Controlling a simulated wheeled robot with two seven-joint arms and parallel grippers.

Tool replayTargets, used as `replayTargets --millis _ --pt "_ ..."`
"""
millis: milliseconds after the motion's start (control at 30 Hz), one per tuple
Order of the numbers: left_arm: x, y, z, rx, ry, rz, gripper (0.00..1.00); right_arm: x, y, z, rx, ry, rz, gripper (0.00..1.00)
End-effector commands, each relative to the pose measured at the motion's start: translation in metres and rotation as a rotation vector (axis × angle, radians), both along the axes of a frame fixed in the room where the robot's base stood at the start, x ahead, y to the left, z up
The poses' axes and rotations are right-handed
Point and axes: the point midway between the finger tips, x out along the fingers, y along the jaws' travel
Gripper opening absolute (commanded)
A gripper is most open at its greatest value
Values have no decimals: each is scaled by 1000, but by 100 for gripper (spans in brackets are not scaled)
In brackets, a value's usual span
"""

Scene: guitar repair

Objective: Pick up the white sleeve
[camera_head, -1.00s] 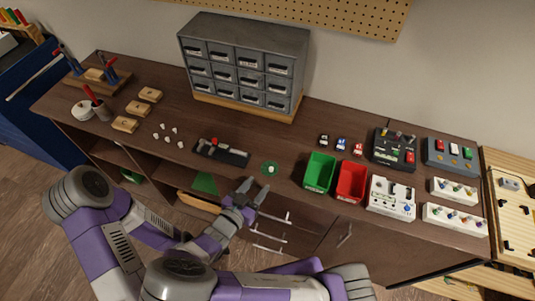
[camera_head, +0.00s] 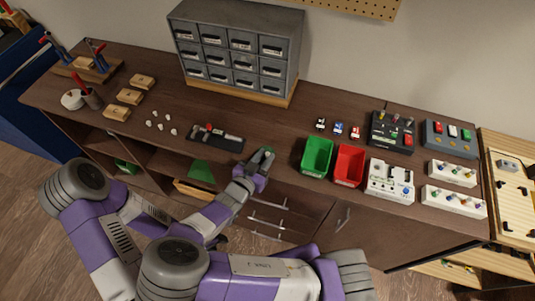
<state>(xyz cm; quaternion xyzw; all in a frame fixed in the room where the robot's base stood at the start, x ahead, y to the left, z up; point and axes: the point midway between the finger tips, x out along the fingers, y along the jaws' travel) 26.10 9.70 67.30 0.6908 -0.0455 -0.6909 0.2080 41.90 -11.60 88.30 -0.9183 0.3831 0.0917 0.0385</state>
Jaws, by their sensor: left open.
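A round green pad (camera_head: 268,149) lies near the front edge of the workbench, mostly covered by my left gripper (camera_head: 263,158). A small white piece, which may be the white sleeve, showed on this pad earlier. It is now hidden behind the gripper. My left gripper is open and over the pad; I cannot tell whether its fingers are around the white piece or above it. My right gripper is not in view.
A dark tray (camera_head: 217,138) and several small white pieces (camera_head: 161,123) lie to the left. A green bin (camera_head: 316,157) and a red bin (camera_head: 348,166) stand close on the right. A grey drawer cabinet (camera_head: 238,52) stands behind.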

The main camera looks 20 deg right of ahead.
Motion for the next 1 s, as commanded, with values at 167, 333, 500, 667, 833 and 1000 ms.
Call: replayTargets --millis 167,333,500,667,833,1000 --pt "0 0 0 0 0 0 43 0 0 0 0 0 0 0" --pt "0 0 0 0 0 0 43 0 0 0 0 0 0 0" --pt "0 0 0 0 0 0 43 0 0 0 0 0 0 0" --pt "0 0 0 0 0 0 43 0 0 1 1 1 0 0" --pt "0 0 9 0 0 0 43 0 1 20 5 -2 -1 0" --pt "0 0 23 0 0 0 43 0 0 56 6 0 -1 0"
